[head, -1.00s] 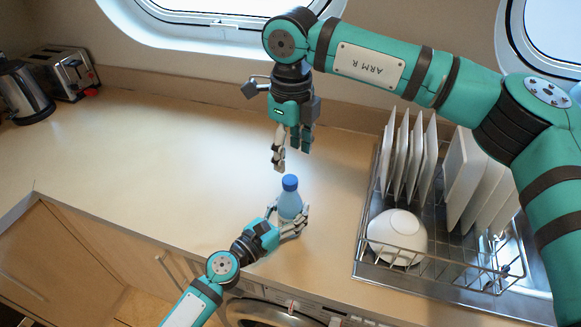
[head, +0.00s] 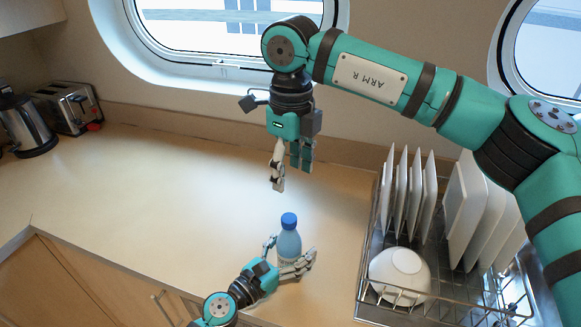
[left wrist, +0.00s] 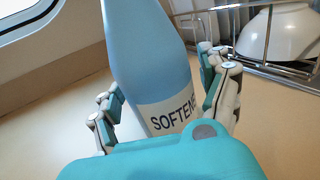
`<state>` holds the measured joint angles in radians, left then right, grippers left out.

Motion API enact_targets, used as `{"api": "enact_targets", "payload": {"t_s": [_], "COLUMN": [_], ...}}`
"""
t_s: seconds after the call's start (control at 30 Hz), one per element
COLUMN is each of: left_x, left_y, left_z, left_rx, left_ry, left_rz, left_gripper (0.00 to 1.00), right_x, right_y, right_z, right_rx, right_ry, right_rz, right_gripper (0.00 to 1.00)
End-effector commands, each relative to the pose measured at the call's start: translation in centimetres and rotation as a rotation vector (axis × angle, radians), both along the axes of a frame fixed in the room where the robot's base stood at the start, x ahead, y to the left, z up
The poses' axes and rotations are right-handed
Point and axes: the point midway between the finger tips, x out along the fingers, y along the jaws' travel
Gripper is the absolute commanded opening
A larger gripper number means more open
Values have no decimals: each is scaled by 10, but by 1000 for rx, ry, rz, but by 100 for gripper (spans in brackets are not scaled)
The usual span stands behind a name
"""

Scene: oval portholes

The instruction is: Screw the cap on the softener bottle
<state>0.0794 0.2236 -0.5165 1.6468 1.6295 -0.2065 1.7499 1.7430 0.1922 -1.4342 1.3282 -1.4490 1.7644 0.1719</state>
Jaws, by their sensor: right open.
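The softener bottle (head: 289,245) is light blue and stands upright on the counter. Its darker blue cap (head: 289,221) sits on top; whether it is tight cannot be seen. In the left wrist view the bottle (left wrist: 150,55) shows a white label reading "SOFTENE", with its top out of frame. My left gripper (head: 287,257) is low at the bottle, its fingers spread on either side. In the left wrist view a gap shows between the bottle and the right-hand finger. My right gripper (head: 290,178) is above the cap, pointing down, open and empty, clear of the cap.
A metal dish rack (head: 365,292) with upright white plates (head: 466,200) and an upturned white bowl (head: 400,272) stands to the right. A toaster (head: 70,108) and kettle (head: 25,125) are at the far left. The counter (head: 150,200) left of the bottle is clear.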

Motion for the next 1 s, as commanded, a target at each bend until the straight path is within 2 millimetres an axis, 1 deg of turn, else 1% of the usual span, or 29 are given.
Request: {"api": "enact_targets", "payload": {"t_s": [0.2,0.33,0.47,0.7,0.8,1.0], "left_x": [0,-6,-23,-62,-74,-88], "left_y": [0,5,19,54,65,78], "left_z": [1,1,0,-1,0,0], "left_rx": [-1,-1,-1,-2,-1,-1], "left_ry": [-1,0,2,4,2,1], "left_rz": [0,1,0,1,1,0], "left_gripper": [79,79,79,79,79,79], "right_x": [0,0,0,0,0,0], "right_y": [0,0,0,0,0,0], "right_z": [0,0,0,0,0,0], "right_rx": [0,0,0,0,0,0], "right_ry": [0,0,0,0,0,0], "right_rz": [0,0,0,0,0,0], "right_gripper": [56,56,56,56,56,56]}}
